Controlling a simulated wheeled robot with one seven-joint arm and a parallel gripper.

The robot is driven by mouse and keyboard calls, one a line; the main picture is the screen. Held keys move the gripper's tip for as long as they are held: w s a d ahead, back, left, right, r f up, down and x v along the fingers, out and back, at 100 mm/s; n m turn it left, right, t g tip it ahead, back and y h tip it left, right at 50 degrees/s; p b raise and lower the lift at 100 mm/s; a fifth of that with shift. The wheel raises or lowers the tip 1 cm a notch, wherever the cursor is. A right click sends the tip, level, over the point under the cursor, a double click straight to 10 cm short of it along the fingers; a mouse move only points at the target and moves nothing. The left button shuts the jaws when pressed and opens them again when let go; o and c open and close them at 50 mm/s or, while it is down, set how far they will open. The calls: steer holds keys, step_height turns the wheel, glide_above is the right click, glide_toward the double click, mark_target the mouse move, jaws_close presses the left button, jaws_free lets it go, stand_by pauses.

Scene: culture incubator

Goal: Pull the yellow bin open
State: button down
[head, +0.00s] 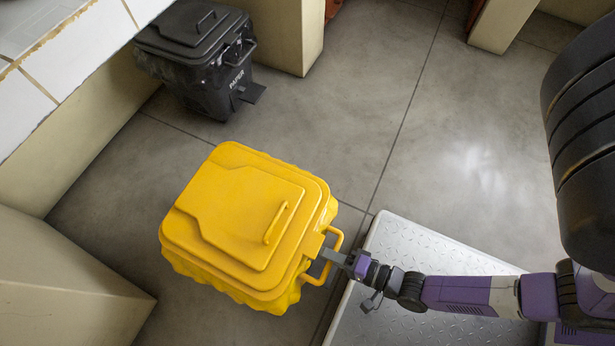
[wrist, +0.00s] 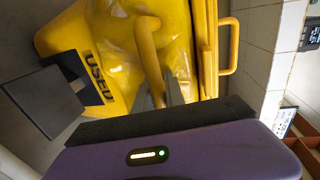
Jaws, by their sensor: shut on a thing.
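The yellow bin (head: 235,220) stands on the floor at the middle left of the head view, with its lid shut. It fills the upper part of the wrist view (wrist: 115,45), where "USED" shows on its front beside a dark pedal plate (wrist: 45,100). A yellow bar handle (head: 328,258) sticks out on the side facing my arm. My gripper (head: 330,256) is shut on this handle, which also shows between the fingers in the wrist view (wrist: 150,55). A second, smaller handle (head: 276,223) lies on top of the lid.
A black bin marked "PAPER" (head: 200,60) stands behind, near a cream wall block. A tiled counter (head: 75,50) runs along the upper left. My metal base plate lies right of the yellow bin. The grey floor (head: 450,140) at the upper right is clear.

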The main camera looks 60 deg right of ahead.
steer(key=shift+s, duration=0.3)
steer(key=c, duration=1.4)
jaws_free()
steer(key=p+v, duration=0.1)
steer(key=v, duration=0.6)
steer(key=shift+s, duration=0.4)
